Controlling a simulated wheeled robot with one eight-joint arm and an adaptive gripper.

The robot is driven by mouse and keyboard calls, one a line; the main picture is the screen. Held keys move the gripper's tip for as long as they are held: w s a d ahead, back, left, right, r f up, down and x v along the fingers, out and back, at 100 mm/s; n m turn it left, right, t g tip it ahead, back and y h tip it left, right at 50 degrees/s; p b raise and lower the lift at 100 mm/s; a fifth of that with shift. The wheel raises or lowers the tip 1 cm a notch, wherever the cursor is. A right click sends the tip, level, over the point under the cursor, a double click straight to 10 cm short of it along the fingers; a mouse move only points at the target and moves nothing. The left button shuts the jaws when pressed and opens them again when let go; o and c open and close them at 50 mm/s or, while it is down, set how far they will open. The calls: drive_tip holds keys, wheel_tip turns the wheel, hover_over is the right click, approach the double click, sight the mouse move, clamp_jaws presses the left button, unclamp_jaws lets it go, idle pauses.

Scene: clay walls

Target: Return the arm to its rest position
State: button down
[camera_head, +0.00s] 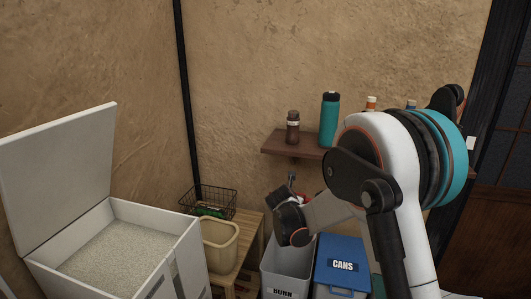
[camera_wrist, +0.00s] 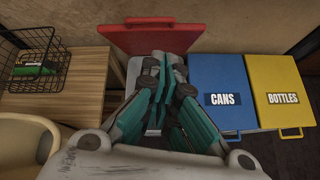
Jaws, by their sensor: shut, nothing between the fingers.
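My gripper (camera_wrist: 162,72) shows in the wrist view with its teal and grey fingers drawn together. It is shut and empty. It hangs over the pale bin with the raised red lid (camera_wrist: 150,38), and hides most of that bin's opening. In the head view my white arm reaches from the lower right and bends down toward this bin (camera_head: 286,270), whose label is partly cut off. My fingers cannot be made out clearly in the head view.
A blue CANS bin (camera_head: 342,258) and a yellow BOTTLES bin (camera_wrist: 279,85) stand shut at the right. A wooden table (camera_wrist: 85,72) holds a wire basket (camera_head: 207,202) and a beige tub (camera_head: 219,243). A shelf (camera_head: 290,147) holds bottles. An open white chest (camera_head: 187,252) stands left.

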drive_tip(key=s+d+r+m+g+y, duration=0.1)
drive_tip(key=s+d+r+m, duration=0.2)
drive_tip(key=s+r+m, duration=0.65)
drive_tip(key=s+d+r+m+g, duration=0.1)
drive_tip(key=s+d+r+m, duration=0.35)
drive_tip(key=s, duration=0.75)
drive_tip(key=s+f+m+g+y, duration=0.1)
drive_tip(key=s+m+y, duration=0.1)
drive_tip(key=s+m, duration=1.3)
drive_tip(key=s+a, duration=0.1)
drive_tip(key=s, duration=0.8)
drive_tip(key=shift+f+m, duration=0.25)
drive_tip(key=shift+m, duration=0.05)
drive_tip(key=shift+s, duration=0.1)
